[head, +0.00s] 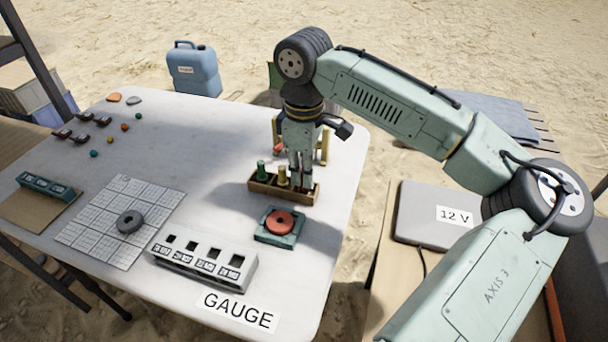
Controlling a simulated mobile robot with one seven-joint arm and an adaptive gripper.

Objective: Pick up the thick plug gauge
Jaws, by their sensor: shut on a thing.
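A small wooden rack (262,189) stands near the right side of the white table. A green-handled plug gauge (262,170) stands upright in its left part, and a yellow-handled one (282,177) stands in the middle. My gripper (300,181) points down at the rack's right end, with its fingers shut on a plug gauge there, taken as the thick one. The fingers hide most of that gauge, so its colour and whether its lower end is clear of the rack cannot be told.
A grey block with square holes (206,262), a green-based device with a red disc (279,222) and a gridded sheet (90,235) with a dark ring (130,222) lie nearby. A yellowish frame (322,148) stands close behind my gripper. The table's middle is mostly clear.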

